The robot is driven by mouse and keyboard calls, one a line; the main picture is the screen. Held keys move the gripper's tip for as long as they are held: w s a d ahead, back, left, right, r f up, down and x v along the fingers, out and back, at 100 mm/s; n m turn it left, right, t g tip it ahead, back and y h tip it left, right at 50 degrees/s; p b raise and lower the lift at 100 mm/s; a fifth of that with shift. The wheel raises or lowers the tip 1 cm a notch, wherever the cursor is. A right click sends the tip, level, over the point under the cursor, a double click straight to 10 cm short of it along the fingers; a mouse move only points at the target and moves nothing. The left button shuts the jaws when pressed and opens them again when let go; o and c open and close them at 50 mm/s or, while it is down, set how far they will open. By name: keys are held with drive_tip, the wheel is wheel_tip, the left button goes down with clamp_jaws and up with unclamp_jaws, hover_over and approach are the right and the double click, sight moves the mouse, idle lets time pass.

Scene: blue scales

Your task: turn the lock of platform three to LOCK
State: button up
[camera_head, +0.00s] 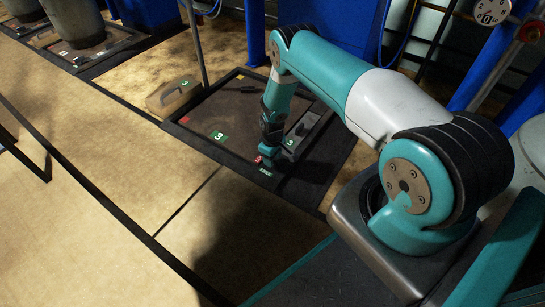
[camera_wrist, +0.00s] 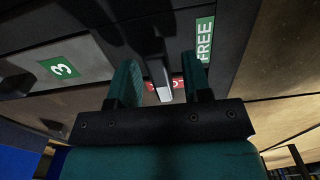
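Platform three (camera_head: 200,115) is a dark framed square on the floor with a green "3" label. A grey plate with a green "3" (camera_wrist: 60,68) lies at its right side. The lock lever (camera_wrist: 165,93) is dark with a pale tip. A green FREE label (camera_wrist: 204,40) is right of it. A red label (camera_wrist: 178,84) shows behind the tip, its word mostly hidden. My gripper (camera_head: 268,158) is low over the platform's near corner. In the wrist view its fingers stand apart on either side of the lever; contact cannot be told.
A tan block marked "3" (camera_head: 174,96) stands at the platform's left edge. Another platform (camera_head: 95,50) with grey containers is at the upper left. A thin upright post (camera_head: 194,40) stands behind. The floor (camera_head: 110,165) at left is clear.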

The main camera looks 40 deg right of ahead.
drive_tip(key=shift+r, duration=0.1)
wheel_tip(320, 180, up, 17)
drive_tip(key=p, duration=0.9)
drive_tip(key=shift+r, duration=0.15)
